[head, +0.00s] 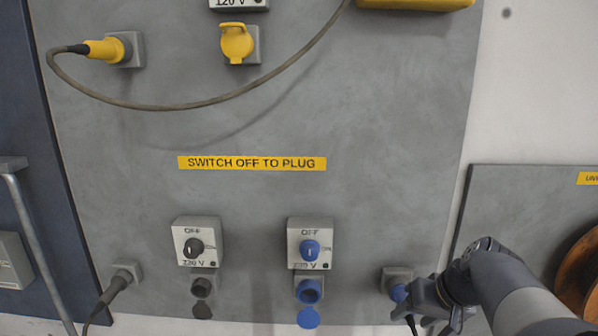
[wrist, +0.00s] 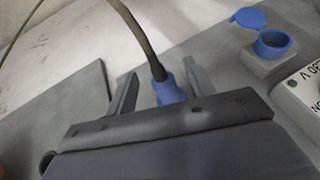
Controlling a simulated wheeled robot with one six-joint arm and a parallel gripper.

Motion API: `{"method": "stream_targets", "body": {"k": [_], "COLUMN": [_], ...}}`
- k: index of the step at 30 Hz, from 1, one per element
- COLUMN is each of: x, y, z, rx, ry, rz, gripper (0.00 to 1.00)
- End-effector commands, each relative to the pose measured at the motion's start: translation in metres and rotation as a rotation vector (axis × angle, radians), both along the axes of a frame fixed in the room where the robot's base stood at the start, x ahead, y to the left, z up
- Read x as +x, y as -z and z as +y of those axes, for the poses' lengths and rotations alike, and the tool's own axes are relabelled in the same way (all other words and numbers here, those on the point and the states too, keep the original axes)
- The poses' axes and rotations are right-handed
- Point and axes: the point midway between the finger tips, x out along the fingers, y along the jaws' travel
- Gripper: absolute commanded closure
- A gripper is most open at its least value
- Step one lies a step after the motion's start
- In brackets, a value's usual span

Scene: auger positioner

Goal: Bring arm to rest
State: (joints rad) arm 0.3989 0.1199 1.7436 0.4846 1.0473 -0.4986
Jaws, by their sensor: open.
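My arm comes in from the lower right in the head view. My gripper (head: 428,312) is at the lower right of the grey panel (head: 255,120), by a blue plug (head: 398,293) at a grey socket (head: 397,273). In the wrist view my gripper (wrist: 160,83) is open, with one finger on each side of the blue plug (wrist: 168,92) and its dark cable (wrist: 142,40). The plug lies between the fingers, and small gaps seem to show beside it. The gripper body hides the plug's lower part.
A blue socket with its lid open (head: 309,290) is left of my gripper, below a blue-knob switch box (head: 310,243). A black-knob switch box (head: 196,242) stands further left. A brown cable reel (head: 580,275) is at the right. The white wall above right is clear.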

Motion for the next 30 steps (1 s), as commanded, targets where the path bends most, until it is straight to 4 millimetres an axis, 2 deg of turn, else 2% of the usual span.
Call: {"method": "stream_targets", "body": {"k": [1,6,12,30], "x": [-0.001,-0.025,-0.042,-0.046], "y": [-0.004,0.001,0.000,0.003], "z": [0.000,0.001,0.001,0.005], "rx": [0.002,-0.001,-0.001,-0.004], "ry": [0.000,0.002,0.002,-0.008], "rz": [0.003,-0.001,0.001,0.001], "gripper": [0.49,0.49,0.49,0.49]}}
